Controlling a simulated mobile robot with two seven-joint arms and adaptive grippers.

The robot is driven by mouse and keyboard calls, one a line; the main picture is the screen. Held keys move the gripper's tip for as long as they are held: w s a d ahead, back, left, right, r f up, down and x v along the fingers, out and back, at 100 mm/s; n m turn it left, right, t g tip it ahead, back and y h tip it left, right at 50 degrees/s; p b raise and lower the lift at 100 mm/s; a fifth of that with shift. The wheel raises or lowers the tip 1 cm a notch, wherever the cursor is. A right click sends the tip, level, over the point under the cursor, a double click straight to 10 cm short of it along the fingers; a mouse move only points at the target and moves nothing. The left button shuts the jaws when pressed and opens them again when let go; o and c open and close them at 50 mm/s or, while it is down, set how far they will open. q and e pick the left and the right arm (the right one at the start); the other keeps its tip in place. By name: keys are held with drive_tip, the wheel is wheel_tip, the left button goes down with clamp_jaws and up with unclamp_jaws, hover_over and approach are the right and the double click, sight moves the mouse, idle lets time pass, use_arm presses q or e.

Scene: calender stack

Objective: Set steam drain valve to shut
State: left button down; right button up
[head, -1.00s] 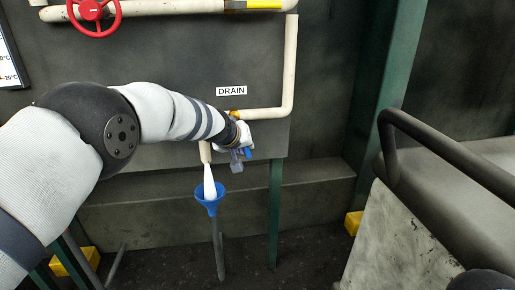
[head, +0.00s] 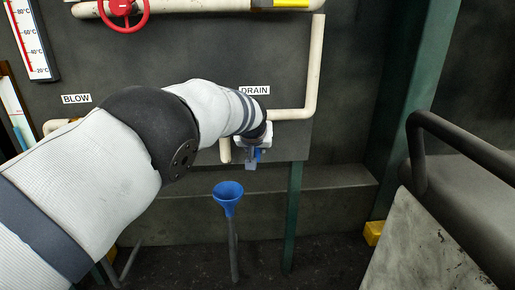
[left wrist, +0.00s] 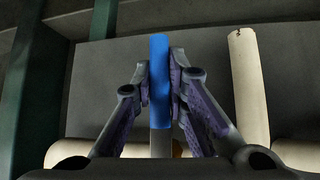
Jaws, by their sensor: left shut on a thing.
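The steam drain valve is under the DRAIN label (head: 254,90), mostly hidden behind my left arm and gripper. Its blue handle (left wrist: 159,75) stands upright in the left wrist view, between the two finger pads of my left gripper (left wrist: 160,88), which is shut on it. In the head view my left gripper (head: 251,158) is small and partly hidden by my wrist. The drain outlet pipe (head: 225,151) points down beside it, with no white stream below. A blue funnel (head: 228,191) stands under the outlet. My right gripper is not in view.
A red handwheel (head: 122,8) sits on the upper pipe. A BLOW label (head: 76,99) and a temperature gauge (head: 34,45) are at left. A dark rail (head: 455,140) and grey machine body fill the right. A green post (head: 294,215) stands near the funnel.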

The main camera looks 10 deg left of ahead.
use_arm(q)
drive_tip(key=c, duration=1.6)
unclamp_jaws()
drive_tip(key=v, duration=1.2)
drive_tip(key=shift+d, duration=0.1)
